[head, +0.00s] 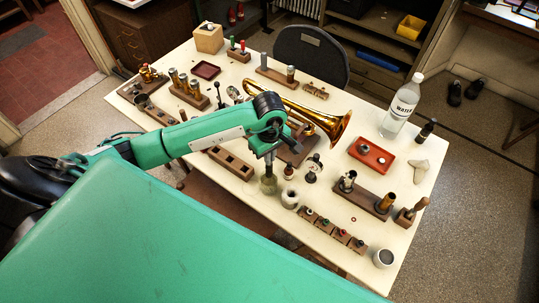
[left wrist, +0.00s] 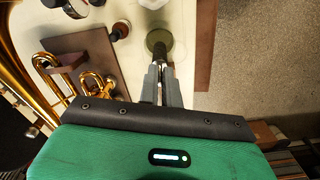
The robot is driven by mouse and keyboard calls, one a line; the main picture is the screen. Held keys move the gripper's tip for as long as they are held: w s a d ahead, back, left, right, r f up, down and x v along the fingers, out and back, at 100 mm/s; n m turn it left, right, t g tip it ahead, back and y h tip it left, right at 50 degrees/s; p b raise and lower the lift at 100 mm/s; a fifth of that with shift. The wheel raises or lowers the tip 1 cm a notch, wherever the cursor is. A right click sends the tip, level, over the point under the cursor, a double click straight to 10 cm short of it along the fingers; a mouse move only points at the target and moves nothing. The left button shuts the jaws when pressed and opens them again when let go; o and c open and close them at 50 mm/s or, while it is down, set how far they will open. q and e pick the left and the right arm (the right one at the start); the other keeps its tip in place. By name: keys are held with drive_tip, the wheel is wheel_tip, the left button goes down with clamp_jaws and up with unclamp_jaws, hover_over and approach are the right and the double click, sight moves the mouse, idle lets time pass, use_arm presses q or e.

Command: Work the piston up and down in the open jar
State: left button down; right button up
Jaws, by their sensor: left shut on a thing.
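The open jar (head: 268,185) is small, greenish and see-through, and stands near the front edge of the table. My left gripper (head: 269,159) points straight down over it. In the left wrist view the jar's round mouth (left wrist: 153,35) lies just beyond my fingertips (left wrist: 161,68). The fingers are shut on a thin thing, which I take to be the piston (left wrist: 161,52). It is mostly hidden by the fingers, and its lower end seems to be at or inside the jar; how deep I cannot tell. My right gripper is not in view.
A white pot (head: 290,199) stands close to the jar's right. The brass horn (head: 318,117) lies behind my gripper. A wooden block with holes (head: 230,162) is to the left. A red tray (head: 372,154) and water bottle (head: 401,107) are at right. The table's front edge is near.

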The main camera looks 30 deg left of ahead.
sight(269, 171)
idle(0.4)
use_arm(q)
drive_tip(key=shift+b, duration=0.4)
drive_tip(key=shift+f, duration=0.1)
wheel_tip(269, 171, down, 9)
drive_tip(key=b, duration=0.8)
drive_tip(key=shift+r, duration=0.2)
drive_tip(key=shift+r+p, duration=0.45)
drive_tip(key=shift+r, duration=1.4)
drive_tip(key=shift+f, duration=0.1)
